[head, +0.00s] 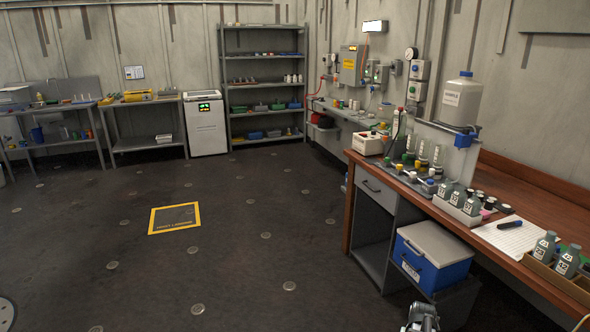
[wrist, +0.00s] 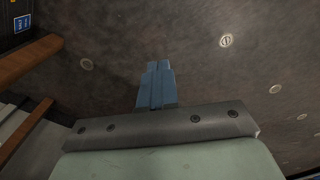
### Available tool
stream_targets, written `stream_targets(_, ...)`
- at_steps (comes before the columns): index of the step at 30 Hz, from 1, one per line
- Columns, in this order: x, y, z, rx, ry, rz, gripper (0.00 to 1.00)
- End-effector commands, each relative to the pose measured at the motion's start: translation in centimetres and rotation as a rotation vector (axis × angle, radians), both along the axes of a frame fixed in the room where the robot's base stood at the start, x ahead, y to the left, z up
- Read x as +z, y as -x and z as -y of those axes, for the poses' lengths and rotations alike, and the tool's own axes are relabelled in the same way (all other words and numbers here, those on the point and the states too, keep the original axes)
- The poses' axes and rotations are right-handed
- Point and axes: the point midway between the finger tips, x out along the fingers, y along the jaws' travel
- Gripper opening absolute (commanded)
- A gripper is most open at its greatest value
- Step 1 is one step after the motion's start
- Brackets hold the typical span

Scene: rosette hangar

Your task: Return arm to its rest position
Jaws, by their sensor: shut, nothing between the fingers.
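My gripper (wrist: 158,66) shows in the wrist view with its two blue fingers pressed together and nothing between them. It hangs over the dark floor (wrist: 200,70), clear of any object. In the head view a grey metal part of my arm (head: 422,318) shows at the bottom edge, in front of the desk and the blue cooler; the fingers cannot be made out there.
A wooden desk (head: 364,162) with bottles and vials stands on the right, with a blue cooler (head: 433,262) on its lower shelf. Brown wooden edges (wrist: 28,58) show at the wrist view's left. Shelves (head: 265,82) stand at the back. Open floor (head: 240,265) lies left.

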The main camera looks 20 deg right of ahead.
Motion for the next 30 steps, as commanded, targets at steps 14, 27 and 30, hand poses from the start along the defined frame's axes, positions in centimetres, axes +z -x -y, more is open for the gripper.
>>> stream_targets(14, -10.0, 4.1, -18.9, 0.240, -0.173, -0.185, 0.00)
stream_targets(27, -16.1, 12.5, -32.1, 0.491, -0.262, -0.402, 0.00)
stream_targets(30, -17.1, 14.6, -34.2, 0.549, -0.272, -0.450, 0.00)
